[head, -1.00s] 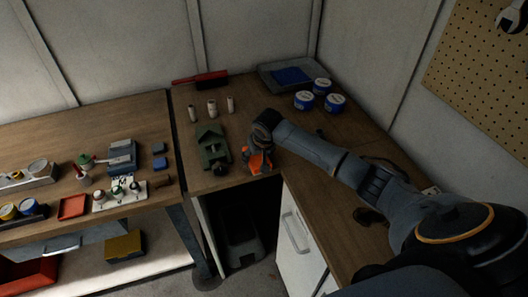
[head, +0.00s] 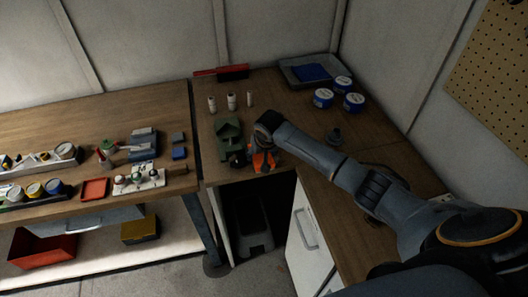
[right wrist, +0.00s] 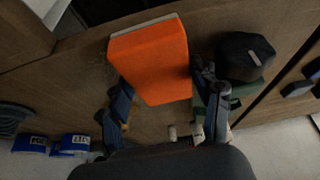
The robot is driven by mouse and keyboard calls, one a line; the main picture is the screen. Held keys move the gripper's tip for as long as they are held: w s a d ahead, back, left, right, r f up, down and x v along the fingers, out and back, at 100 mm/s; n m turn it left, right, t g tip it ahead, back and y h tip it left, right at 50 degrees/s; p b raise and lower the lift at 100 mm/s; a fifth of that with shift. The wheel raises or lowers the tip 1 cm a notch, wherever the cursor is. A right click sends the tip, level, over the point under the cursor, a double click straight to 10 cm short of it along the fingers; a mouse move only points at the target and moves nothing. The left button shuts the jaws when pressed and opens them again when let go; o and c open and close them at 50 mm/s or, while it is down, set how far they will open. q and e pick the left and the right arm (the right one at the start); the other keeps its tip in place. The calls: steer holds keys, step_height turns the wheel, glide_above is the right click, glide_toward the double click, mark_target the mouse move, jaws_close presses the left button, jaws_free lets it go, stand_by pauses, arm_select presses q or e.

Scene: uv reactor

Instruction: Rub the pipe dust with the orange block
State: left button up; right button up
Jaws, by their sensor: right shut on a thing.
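My right gripper (head: 265,158) is shut on the orange block (head: 259,162) at the front edge of the corner bench, right beside the green vise (head: 229,137). In the right wrist view the block (right wrist: 152,62) sits between the two fingers of the gripper (right wrist: 162,104). A black rounded piece (head: 237,160) is at the front of the vise. It shows close to the right finger in the right wrist view (right wrist: 245,57), apart from the block. I cannot make out which part is the pipe, nor any dust. My left gripper is not in view.
Several blue-and-white tins (head: 323,98) and a grey tray (head: 291,72) stand at the back right. White cylinders (head: 231,101) stand behind the vise. The left bench (head: 100,118) holds paints and blocks.

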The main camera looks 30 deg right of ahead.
steer(key=shift+s+d+p, duration=0.15)
steer(key=shift+d+p, duration=0.2)
steer(key=shift+p, duration=0.1)
steer(key=shift+s+d+p, duration=0.15)
steer(key=shift+d+p, duration=0.15)
steer(key=shift+d, duration=0.5)
steer(key=shift+s+d+f+p, duration=0.1)
steer(key=shift+s+d+p, duration=0.1)
steer(key=shift+d, duration=0.65)
steer(key=shift+s+d+r+p, duration=0.15)
steer(key=shift+s+d, duration=0.1)
steer(key=shift+d, duration=0.6)
steer(key=shift+s+d+f+p, duration=0.15)
steer(key=shift+s+d+p, duration=0.05)
steer(key=shift+d, duration=0.65)
step_height(320, 180, up, 2)
steer(key=shift+r+p, duration=0.1)
steer(key=shift+p, duration=1.1)
step_height(320, 180, up, 2)
steer(key=shift+r+p, duration=0.15)
steer(key=shift+p, duration=0.45)
steer(key=shift+r, duration=0.25)
steer(key=shift+w+r, duration=0.1)
steer(key=shift+r, duration=0.4)
